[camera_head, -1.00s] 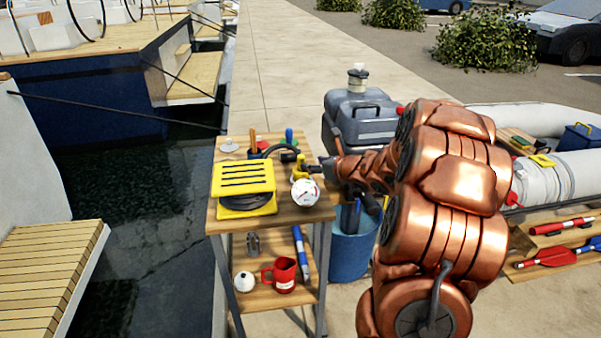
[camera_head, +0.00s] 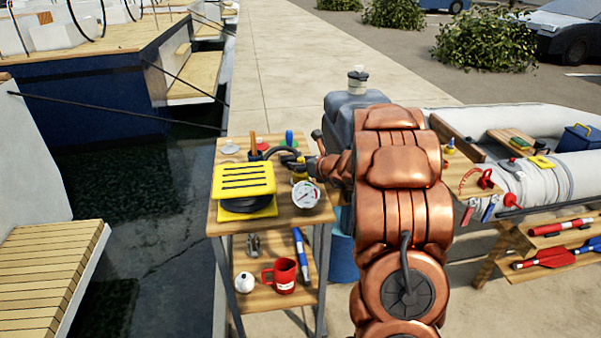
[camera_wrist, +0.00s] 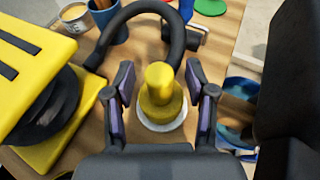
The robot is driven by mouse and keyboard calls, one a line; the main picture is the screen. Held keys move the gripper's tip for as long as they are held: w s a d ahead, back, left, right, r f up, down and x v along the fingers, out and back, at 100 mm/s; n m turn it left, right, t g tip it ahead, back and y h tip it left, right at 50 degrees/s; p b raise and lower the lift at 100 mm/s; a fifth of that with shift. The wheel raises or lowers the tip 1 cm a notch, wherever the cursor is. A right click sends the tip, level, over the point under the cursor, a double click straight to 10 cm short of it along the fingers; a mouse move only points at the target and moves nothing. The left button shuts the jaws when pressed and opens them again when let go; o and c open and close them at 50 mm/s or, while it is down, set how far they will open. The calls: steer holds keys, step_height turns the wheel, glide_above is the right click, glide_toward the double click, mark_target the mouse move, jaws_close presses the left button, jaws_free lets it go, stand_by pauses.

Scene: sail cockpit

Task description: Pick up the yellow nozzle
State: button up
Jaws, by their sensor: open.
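The yellow nozzle (camera_wrist: 160,92) stands on the wooden top of a small shelf stand, on a pale round base, in the wrist view. My gripper (camera_wrist: 162,98) is open, with one finger on each side of the nozzle. I see gaps between the fingers and the nozzle, so they do not seem to touch it. In the head view a bit of the nozzle (camera_head: 298,169) shows beside my gripper; my arm and gripper hide most of it.
A black curved hose (camera_wrist: 140,12) arches just behind the nozzle. A yellow slotted pump (camera_head: 243,180) stands to the left, and a white gauge (camera_head: 305,194) sits near the front edge. A blue bucket (camera_head: 342,258) stands on the ground to the right.

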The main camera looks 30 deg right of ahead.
steer(key=shift+c, duration=0.3)
jaws_close()
stand_by(0.3)
